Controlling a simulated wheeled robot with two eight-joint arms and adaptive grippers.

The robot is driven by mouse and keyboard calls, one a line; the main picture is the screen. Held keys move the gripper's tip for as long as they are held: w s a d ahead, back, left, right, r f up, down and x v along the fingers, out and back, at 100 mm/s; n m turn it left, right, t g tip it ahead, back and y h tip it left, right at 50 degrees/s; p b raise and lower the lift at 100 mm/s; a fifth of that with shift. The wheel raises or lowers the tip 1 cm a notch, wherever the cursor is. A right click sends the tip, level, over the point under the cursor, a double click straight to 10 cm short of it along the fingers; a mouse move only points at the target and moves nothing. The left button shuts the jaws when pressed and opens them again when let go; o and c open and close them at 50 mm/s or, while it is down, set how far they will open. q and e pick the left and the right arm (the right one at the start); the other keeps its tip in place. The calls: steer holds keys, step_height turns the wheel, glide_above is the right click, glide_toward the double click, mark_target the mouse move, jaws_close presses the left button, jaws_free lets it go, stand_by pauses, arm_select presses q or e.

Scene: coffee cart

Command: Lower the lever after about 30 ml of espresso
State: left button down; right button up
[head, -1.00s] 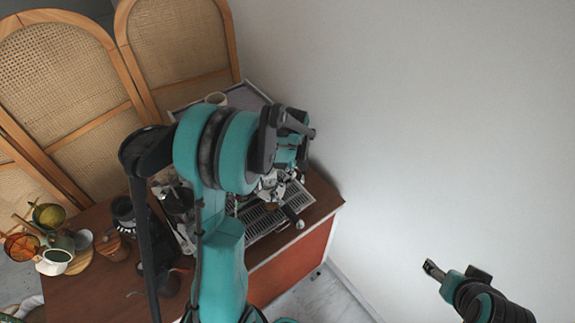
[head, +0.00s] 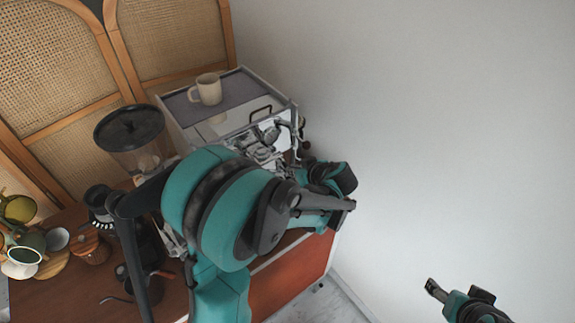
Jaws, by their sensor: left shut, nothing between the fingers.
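The espresso machine (head: 277,131) stands at the back right of the wooden cart, silver with a grey top. Dark parts show on its right side, but I cannot tell which is the lever. My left arm covers the machine's lower front, so the drip tray, any cup there and any espresso are hidden. My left gripper (head: 338,180) is shut and empty, in front of and to the right of the machine, partly hidden by its own wrist. My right gripper (head: 433,288) is at the lower right, far from the machine; its finger opening is unclear.
A cream mug (head: 207,89) stands on top of the machine. A grinder with a dark lid (head: 130,127) stands left of it. Cups and a wooden jar (head: 90,247) fill the cart's left. Woven screens (head: 165,45) stand behind; a white wall is at right.

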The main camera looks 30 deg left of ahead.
arm_select(q)
step_height(320, 180, down, 4)
steer(key=t+y+b, duration=0.1)
steer(key=y+b, duration=0.1)
steer(key=b, duration=0.2)
steer(key=y+b, duration=0.2)
steer(key=b, duration=0.3)
steer(key=shift+w+a+f+t, duration=0.1)
steer(key=shift+a+f+t, duration=0.05)
steer(key=shift+t, duration=0.25)
steer(key=shift+a+f+y+b, duration=0.2)
steer(key=shift+a+y+b, duration=0.1)
steer(key=shift+b, duration=0.65)
arm_select(e)
step_height(320, 180, down, 12)
steer(key=shift+f, duration=0.25)
arm_select(q)
steer(key=shift+r, duration=0.15)
arm_select(e)
steer(key=shift+d+r, duration=0.1)
